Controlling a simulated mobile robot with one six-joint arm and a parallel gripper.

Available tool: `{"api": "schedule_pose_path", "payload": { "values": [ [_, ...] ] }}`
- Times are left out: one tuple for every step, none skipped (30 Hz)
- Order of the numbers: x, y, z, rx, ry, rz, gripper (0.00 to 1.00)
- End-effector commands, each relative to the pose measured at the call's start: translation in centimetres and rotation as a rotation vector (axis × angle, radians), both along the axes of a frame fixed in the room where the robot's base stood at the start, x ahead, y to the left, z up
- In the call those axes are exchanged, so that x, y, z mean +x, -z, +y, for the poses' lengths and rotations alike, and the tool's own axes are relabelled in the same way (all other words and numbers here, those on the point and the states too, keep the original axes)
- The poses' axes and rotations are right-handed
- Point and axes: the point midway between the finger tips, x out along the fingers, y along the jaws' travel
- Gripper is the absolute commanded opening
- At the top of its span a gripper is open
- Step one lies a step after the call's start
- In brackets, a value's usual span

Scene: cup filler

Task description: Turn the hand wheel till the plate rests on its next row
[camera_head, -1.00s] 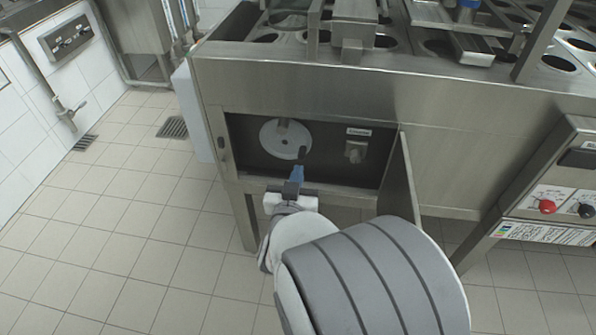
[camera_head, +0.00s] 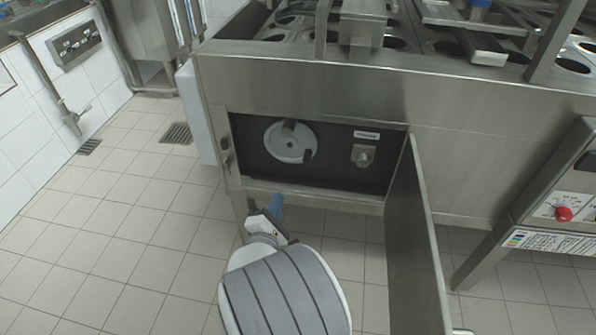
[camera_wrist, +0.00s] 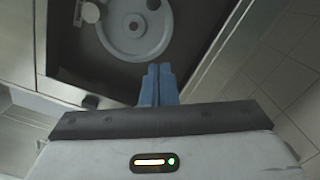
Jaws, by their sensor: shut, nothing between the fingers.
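The hand wheel (camera_head: 291,142) is a pale grey disc with a dark knob near its lower right rim and a dark block near its top. It sits in a dark recess in the machine's front. My gripper (camera_head: 276,203) has blue fingers and is below the recess opening, apart from the wheel. In the wrist view the blue fingers (camera_wrist: 158,84) are together and empty, with the wheel (camera_wrist: 135,30) beyond them, partly cut off by the frame's top. The plate (camera_head: 405,44) seems to be the steel top with round holes; its row is hard to tell.
The recess door (camera_head: 415,240) hangs open on the right. A metal fitting (camera_head: 362,155) under a small label is right of the wheel. A control box with a red knob (camera_head: 563,214) stands at the far right. The tiled floor (camera_head: 110,240) at left is clear.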

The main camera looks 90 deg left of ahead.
Motion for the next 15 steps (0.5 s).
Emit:
{"api": "schedule_pose_path", "payload": {
  "values": [
    [-0.2, 0.3, 0.0, -0.009, 0.001, -0.043, 0.00],
    [-0.2, 0.4, 0.0, -0.015, 0.003, -0.066, 0.00],
    [-0.3, 0.5, 0.0, -0.020, 0.004, -0.091, 0.00],
    [-0.3, 0.5, 0.1, -0.023, 0.006, -0.104, 0.00],
    [-0.3, 0.6, 0.2, -0.025, 0.006, -0.112, 0.00],
    [-0.2, 0.6, 0.3, -0.027, 0.007, -0.119, 0.00],
    [-0.1, 0.7, 0.5, -0.028, 0.007, -0.121, 0.00],
    [0.0, 0.7, 0.8, -0.028, 0.008, -0.122, 0.00],
    [0.1, 0.7, 1.3, -0.026, 0.010, -0.122, 0.00],
    [0.3, 0.7, 1.7, -0.026, 0.010, -0.121, 0.00],
    [0.4, 0.7, 2.2, -0.027, 0.011, -0.120, 0.00],
    [0.6, 0.7, 2.9, -0.025, 0.011, -0.119, 0.00],
    [0.8, 0.7, 3.5, -0.025, 0.011, -0.119, 0.00],
    [1.0, 0.7, 4.1, -0.025, 0.011, -0.119, 0.00],
    [1.3, 0.6, 5.0, -0.025, 0.010, -0.119, 0.00]
  ]
}}
